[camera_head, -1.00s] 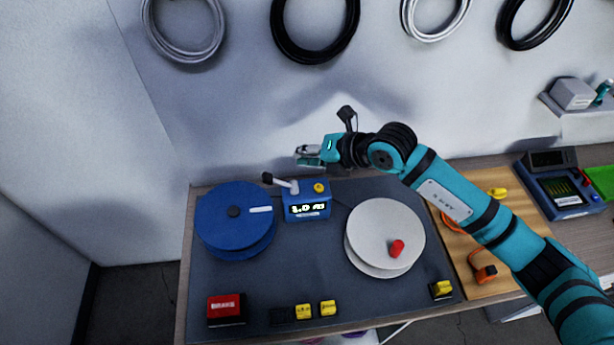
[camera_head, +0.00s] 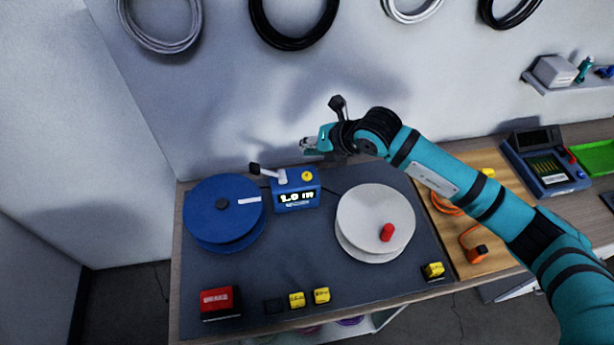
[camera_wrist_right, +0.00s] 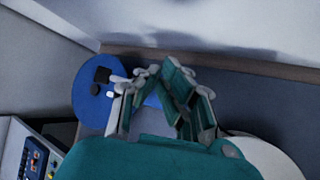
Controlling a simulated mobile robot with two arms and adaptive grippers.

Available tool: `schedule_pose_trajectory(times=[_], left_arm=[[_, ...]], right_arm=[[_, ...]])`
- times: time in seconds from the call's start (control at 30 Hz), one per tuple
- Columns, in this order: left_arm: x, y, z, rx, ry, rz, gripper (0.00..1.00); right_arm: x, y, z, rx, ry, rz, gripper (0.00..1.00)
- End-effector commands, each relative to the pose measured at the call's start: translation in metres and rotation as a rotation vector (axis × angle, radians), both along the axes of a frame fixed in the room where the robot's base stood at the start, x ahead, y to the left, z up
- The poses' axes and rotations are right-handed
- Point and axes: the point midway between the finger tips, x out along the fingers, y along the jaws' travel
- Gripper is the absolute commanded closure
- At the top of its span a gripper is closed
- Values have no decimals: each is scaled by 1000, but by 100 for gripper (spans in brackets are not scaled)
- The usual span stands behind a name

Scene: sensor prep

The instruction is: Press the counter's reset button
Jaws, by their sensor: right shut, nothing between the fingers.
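The counter (camera_head: 296,197) is a small blue box with a lit display that seems to read 1.0 m. A round yellow button (camera_head: 307,176) sits on its top right, beside a white lever with a black knob (camera_head: 254,169). My right gripper (camera_head: 307,146) is shut and empty. In the head view it appears above the counter and apart from the button. In the right wrist view the fingers (camera_wrist_right: 165,100) cover most of the counter, and the button is hidden. My left gripper is not in view.
A blue spool (camera_head: 205,223) stands left of the counter and a white spool (camera_head: 355,205) with a red knob (camera_head: 387,232) stands right. A red block (camera_head: 216,300) and several yellow-topped pieces lie along the front of the dark mat (camera_head: 270,255). The wall is close behind.

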Motion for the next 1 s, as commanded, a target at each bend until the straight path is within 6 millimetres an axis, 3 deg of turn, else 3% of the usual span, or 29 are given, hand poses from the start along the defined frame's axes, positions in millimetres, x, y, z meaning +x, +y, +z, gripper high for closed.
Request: schedule_pose_trajectory(times=[0.27,0.37,1.0], left_arm=[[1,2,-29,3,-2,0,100],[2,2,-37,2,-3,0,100],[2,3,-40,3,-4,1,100]], right_arm=[[0,0,-48,0,1,0,100],[0,0,-57,0,1,0,100],[0,0,-59,0,0,0,100]])
